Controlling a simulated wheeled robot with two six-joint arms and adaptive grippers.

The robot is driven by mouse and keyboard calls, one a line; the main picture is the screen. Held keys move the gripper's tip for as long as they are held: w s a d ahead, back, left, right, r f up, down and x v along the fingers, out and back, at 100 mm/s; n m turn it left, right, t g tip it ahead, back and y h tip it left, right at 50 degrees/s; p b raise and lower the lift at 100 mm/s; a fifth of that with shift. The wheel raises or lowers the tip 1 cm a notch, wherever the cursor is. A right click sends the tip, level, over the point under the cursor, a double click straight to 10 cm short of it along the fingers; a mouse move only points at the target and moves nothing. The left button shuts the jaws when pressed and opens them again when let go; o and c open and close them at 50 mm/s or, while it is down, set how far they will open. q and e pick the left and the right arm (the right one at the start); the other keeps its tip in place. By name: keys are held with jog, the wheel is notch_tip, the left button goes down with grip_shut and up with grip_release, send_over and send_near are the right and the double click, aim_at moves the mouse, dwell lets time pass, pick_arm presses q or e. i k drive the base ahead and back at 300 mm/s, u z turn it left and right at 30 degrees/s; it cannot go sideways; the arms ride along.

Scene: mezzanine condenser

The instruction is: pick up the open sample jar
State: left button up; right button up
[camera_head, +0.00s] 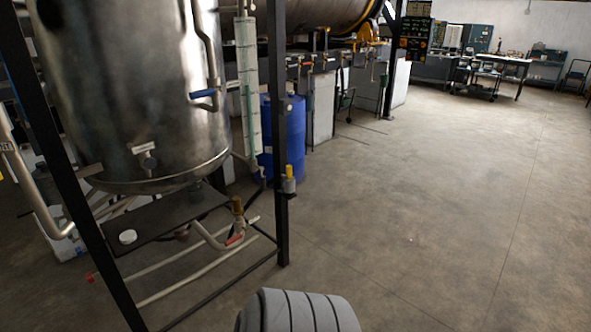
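A small white round item (127,237) lies on the dark shelf (160,222) under the steel tank; it is too small to tell whether it is a jar or a lid. A small grey container with a yellow upper part (289,180) sits on a little bracket at the black post. I cannot tell which of these, if either, is the open sample jar. Neither of my grippers shows. Only a grey ribbed part, likely one of my arm links, shows at the bottom middle, well apart from both items.
A large steel tank (135,90) stands in a black frame (281,130) at the left. Pipes with a red-handled valve (234,240) run low beneath it. A blue drum (294,140) stands behind the post. The concrete floor (430,210) at the right is clear.

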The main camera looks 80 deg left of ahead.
aim_at(194, 187)
jog(key=u, duration=3.3)
jog(key=i, duration=0.75)
